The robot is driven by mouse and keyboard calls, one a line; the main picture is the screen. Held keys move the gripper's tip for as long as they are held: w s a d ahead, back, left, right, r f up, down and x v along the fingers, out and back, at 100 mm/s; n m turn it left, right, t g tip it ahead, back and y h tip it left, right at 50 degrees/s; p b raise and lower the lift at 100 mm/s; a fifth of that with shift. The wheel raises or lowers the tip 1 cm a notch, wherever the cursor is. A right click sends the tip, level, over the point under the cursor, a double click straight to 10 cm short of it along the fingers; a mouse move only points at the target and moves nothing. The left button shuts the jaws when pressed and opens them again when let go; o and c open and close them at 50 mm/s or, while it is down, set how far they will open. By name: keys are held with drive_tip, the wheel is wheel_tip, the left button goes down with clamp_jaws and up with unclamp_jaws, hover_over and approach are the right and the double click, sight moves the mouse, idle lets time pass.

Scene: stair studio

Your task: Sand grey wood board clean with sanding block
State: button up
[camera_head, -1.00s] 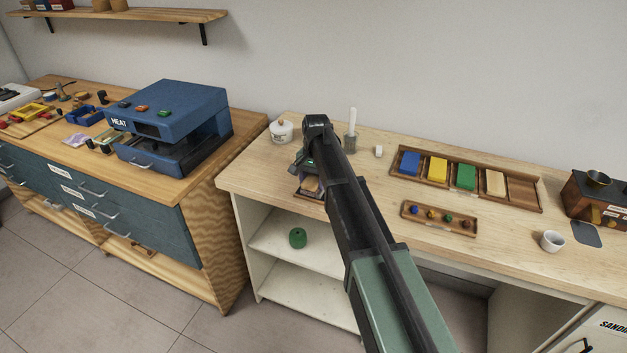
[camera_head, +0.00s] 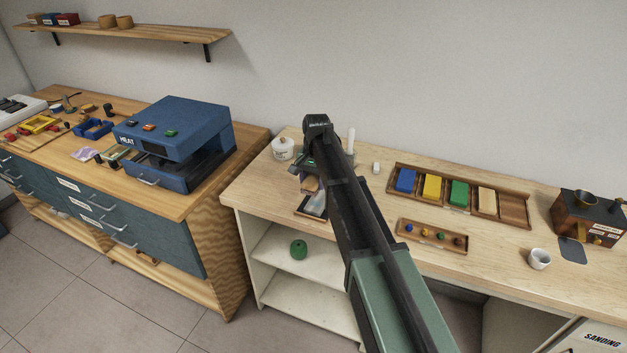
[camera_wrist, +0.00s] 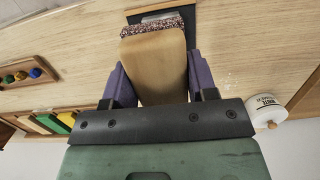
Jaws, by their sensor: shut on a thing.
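My gripper (camera_wrist: 160,72) is shut on the sanding block (camera_wrist: 155,62), a pale wooden block with a speckled gritty pad at its far end. In the head view the block (camera_head: 310,184) shows below my gripper, at the left front of the workbench. The grey wood board (camera_head: 316,204) lies in a dark-edged holder by the bench's front edge, partly hidden by the block and arm. In the wrist view a strip of the board (camera_wrist: 160,14) shows just beyond the pad. I cannot tell whether pad and board touch.
A white lidded jar (camera_head: 283,148) stands behind left. To the right lie a tray of coloured blocks (camera_head: 515,209) and a small knob tray (camera_head: 432,242). A white cup (camera_head: 540,259) and a wooden grinder-like box (camera_head: 588,220) are further right. A blue heat press (camera_head: 178,143) stands left.

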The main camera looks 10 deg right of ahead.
sight(313, 208)
idle(0.4)
wheel_tip(313, 208, down, 9)
drive_tip(key=b, duration=0.9)
drive_tip(key=shift+b, duration=0.3)
drive_tip(key=shift+w+d+r+p, duration=0.25)
drive_tip(key=shift+w+p, duration=0.1)
drive_tip(key=shift+w, duration=0.1)
drive_tip(key=shift+w+d, duration=0.45)
drive_tip(key=shift+w, duration=0.2)
drive_tip(key=shift+w+d, duration=0.4)
drive_tip(key=shift+w, duration=0.2)
drive_tip(key=shift+s+a, duration=0.4)
drive_tip(key=shift+s, duration=0.25)
drive_tip(key=shift+s+a, duration=0.35)
drive_tip(key=shift+s, duration=0.3)
drive_tip(key=shift+s+a+r+p, duration=0.2)
drive_tip(key=shift+r+p, duration=0.4)
drive_tip(key=shift+p, duration=0.05)
drive_tip(key=shift+s+a+r+p, duration=0.15)
drive_tip(key=shift+s+r+p, duration=0.05)
drive_tip(key=shift+r+p, duration=0.4)
wheel_tip(313, 208, up, 5)
drive_tip(key=p, duration=0.5)
drive_tip(key=shift+r, duration=0.1)
